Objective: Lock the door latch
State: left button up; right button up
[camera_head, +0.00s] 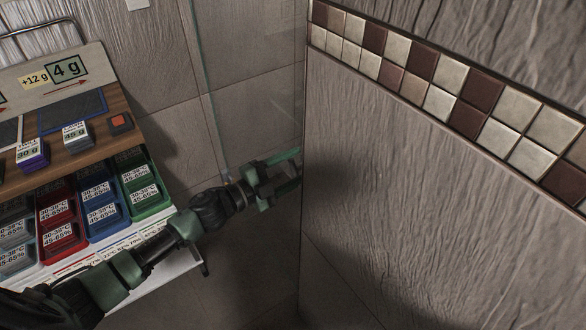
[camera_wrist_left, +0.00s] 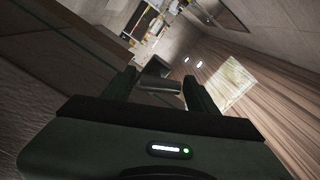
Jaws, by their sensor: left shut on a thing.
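My left gripper (camera_head: 284,168) reaches from the left to the glass door area beside the wall edge in the head view. In the left wrist view its two dark fingers stand on either side of a small grey metal piece (camera_wrist_left: 160,84), which looks like the door latch. The gripper is shut on this piece. In the head view the latch is hidden behind the fingers and the wall edge, so its turned position cannot be told. The glass door (camera_head: 245,75) shows as a thin clear pane with a pale vertical edge. My right gripper is not in view.
A textured wall (camera_head: 420,190) with a brown and cream tile band (camera_head: 440,75) fills the right side, close to the gripper. A shelf unit (camera_head: 125,150) with coloured labelled bins (camera_head: 148,195) stands at the left, near my left arm. Tiled floor shows below.

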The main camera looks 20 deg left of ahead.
pick_arm(q)
jog(key=shift+s+m+b, duration=0.1)
jog(key=shift+m+b, duration=0.35)
jog(key=shift+m, duration=1.15)
jog(key=shift+d, duration=0.1)
jog(key=o, duration=1.4)
jog(key=shift+c, duration=0.2)
jog(key=b+v, duration=0.2)
jog(key=v, duration=0.6)
jog(key=shift+f, duration=0.1)
